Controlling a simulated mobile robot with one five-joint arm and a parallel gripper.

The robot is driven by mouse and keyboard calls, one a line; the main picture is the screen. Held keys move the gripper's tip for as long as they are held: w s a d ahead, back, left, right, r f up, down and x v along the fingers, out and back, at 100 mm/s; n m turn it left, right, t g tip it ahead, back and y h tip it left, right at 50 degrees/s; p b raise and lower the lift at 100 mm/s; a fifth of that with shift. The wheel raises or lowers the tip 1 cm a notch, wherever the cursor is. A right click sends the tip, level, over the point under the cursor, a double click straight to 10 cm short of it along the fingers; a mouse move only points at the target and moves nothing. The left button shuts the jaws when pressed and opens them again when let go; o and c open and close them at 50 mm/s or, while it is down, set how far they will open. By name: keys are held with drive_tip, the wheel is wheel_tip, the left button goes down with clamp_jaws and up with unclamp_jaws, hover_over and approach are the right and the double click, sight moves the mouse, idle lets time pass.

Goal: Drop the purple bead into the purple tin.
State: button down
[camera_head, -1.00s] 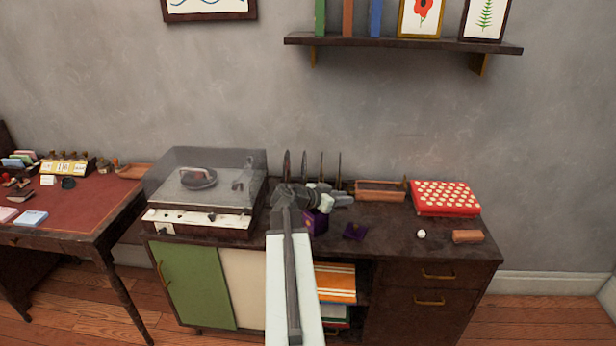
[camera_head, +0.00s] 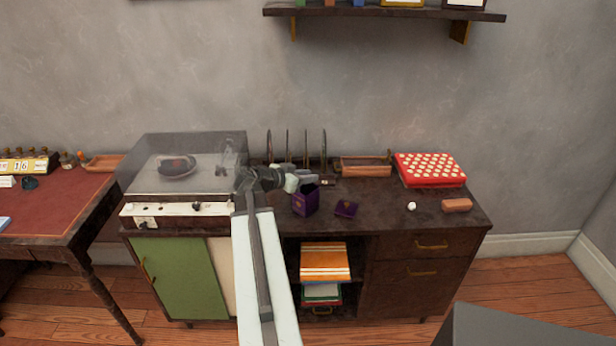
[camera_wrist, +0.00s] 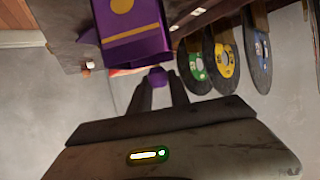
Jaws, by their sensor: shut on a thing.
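The purple bead (camera_wrist: 157,77) is pinched between the fingertips of my gripper (camera_head: 316,180), seen close in the wrist view. The purple tin (camera_head: 305,203) stands open on the dark cabinet, with a gold mark on its side. It also shows large in the wrist view (camera_wrist: 128,22), close to the bead. In the head view my fingers are just above and behind the tin's rim. I cannot tell whether the bead is over the opening. The bead is too small to make out in the head view. A purple lid (camera_head: 346,208) lies to the right of the tin.
A record player (camera_head: 180,180) with a clear cover stands at the left. Upright records (camera_head: 307,150) stand behind the tin. An orange-brown tray (camera_head: 365,167), a red box (camera_head: 430,170), a white ball (camera_head: 411,206) and a clay-coloured block (camera_head: 457,205) are to the right.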

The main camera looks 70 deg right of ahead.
drive_tip(key=shift+f, duration=0.55)
drive_tip(key=shift+r, duration=0.1)
drive_tip(key=c, duration=1.1)
unclamp_jaws()
drive_tip(key=shift+c, duration=0.2)
drive_tip(key=p+v, duration=0.3)
drive_tip(key=v, duration=0.4)
drive_tip(key=shift+w+a, duration=0.2)
drive_tip(key=shift+a, duration=0.1)
